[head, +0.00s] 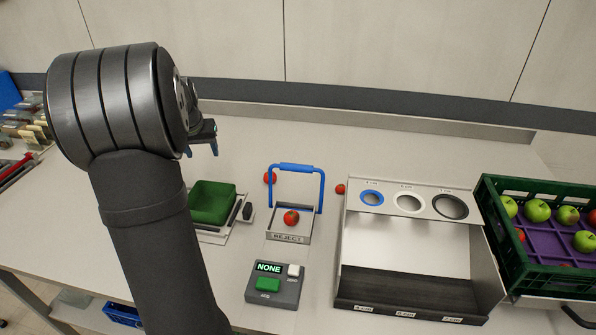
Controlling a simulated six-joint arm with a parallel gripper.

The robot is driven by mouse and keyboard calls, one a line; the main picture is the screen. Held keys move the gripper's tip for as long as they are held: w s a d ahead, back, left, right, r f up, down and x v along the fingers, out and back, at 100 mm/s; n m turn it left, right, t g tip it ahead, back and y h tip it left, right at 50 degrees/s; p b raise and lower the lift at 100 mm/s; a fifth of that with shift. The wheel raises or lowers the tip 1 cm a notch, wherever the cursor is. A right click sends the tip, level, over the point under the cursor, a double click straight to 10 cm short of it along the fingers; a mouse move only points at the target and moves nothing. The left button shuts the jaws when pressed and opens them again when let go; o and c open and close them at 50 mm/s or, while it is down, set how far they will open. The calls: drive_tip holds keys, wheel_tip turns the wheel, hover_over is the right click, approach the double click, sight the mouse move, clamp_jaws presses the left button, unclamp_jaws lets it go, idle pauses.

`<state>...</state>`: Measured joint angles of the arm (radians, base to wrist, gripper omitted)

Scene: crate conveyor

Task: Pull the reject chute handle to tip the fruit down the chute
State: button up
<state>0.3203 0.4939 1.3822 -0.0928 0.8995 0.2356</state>
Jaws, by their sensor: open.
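The reject chute (288,238) is a small open metal tray with a REJECT label at its front, standing mid-table. A red fruit (291,217) lies in it. Its blue handle (295,168) arches upright over the back of the tray. My gripper (202,150) is left of the handle and apart from it, partly hidden behind my own arm. It is open, and I see nothing between its fingers.
A green tray (211,203) on a scale stands left of the chute. A control box (275,286) reading NONE stands in front. A sizing rack (415,290) and a green crate (518,285) of apples are right. Two red fruits (270,178) (340,189) lie on the table.

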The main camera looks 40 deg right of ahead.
drive_tip(key=shift+s+d+r, duration=0.15)
drive_tip(key=shift+d, duration=0.1)
drive_tip(key=c, duration=0.3)
drive_tip(key=shift+m+h, duration=0.5)
drive_tip(key=shift+m, duration=0.2)
drive_tip(key=s+d+r, duration=0.1)
drive_tip(key=s+d, duration=0.1)
drive_tip(key=d, duration=0.1)
drive_tip(key=s+d+r, duration=0.1)
drive_tip(key=s+d, duration=0.1)
drive_tip(key=d, duration=0.1)
drive_tip(key=s+d+r, duration=0.1)
drive_tip(key=s+d, duration=0.1)
drive_tip(key=d, duration=0.1)
drive_tip(key=shift+s+d+r, duration=0.15)
drive_tip(key=shift+d+r, duration=0.05)
drive_tip(key=shift+r, duration=0.1)
clamp_jaws()
drive_tip(key=s+d+r+m+h, duration=0.1)
drive_tip(key=s+d+r, duration=0.3)
drive_tip(key=s+d, duration=0.5)
drive_tip(key=shift+s+d+r+m+t, duration=0.3)
drive_tip(key=shift+s+d+m+t, duration=0.1)
drive_tip(key=shift+s, duration=0.65)
